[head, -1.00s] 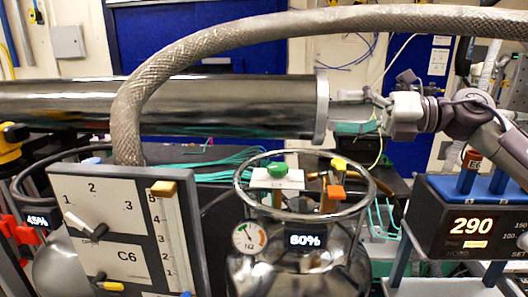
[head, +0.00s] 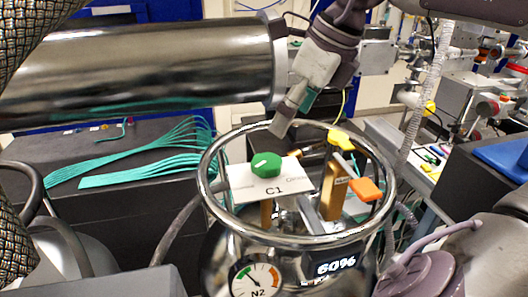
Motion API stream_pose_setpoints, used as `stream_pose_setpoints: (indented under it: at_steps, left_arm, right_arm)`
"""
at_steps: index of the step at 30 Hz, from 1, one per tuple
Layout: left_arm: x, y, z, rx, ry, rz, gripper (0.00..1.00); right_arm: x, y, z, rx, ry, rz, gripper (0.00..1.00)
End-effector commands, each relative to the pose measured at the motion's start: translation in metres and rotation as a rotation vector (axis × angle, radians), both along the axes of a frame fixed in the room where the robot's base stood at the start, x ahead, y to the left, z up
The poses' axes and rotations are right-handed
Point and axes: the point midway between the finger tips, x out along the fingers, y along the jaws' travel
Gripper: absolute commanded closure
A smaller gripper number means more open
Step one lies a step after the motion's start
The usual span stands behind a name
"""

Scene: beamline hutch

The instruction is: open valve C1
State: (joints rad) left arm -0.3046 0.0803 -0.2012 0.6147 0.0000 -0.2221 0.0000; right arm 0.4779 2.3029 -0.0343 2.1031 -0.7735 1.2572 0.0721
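Valve C1 is a green knob (head: 266,165) on a white plate marked C1 (head: 272,188), inside the ring collar (head: 212,205) of a shiny metal vessel. A white mark shows on the knob's top. My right gripper (head: 281,128) comes down from the top, its narrow tip near the far rim of the collar, above and behind the green knob. It appears apart from the knob. Its fingers are seen nearly edge-on, so I cannot tell whether they are open. My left gripper is not in view.
A yellow knob (head: 341,139) and an orange knob (head: 366,190) stand inside the collar, right of C1. The vessel has a gauge marked N2 (head: 255,280) and a 60% display (head: 335,264). A large metal cylinder (head: 140,70) crosses behind; a braided hose (head: 18,215) is at left.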

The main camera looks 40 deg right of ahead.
Motion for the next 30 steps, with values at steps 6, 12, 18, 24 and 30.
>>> stream_pose_setpoints:
  at_steps: [6, 12, 18, 24, 30]
  left_arm:
    - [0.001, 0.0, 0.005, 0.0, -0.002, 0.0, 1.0]
    - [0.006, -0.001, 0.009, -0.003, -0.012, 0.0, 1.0]
    - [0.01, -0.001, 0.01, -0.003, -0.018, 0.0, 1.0]
    - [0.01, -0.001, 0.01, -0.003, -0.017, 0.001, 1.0]
    - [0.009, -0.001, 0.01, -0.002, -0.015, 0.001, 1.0]
  right_arm:
    - [0.017, 0.006, -0.045, 0.001, 0.007, 0.001, 0.13]
    - [0.03, 0.01, -0.079, 0.002, 0.005, 0.002, 0.13]
    - [0.038, 0.012, -0.096, 0.002, 0.001, 0.001, 0.13]
    - [0.04, 0.012, -0.099, 0.002, -0.002, 0.002, 0.13]
    - [0.04, 0.012, -0.099, 0.003, -0.002, 0.001, 0.23]
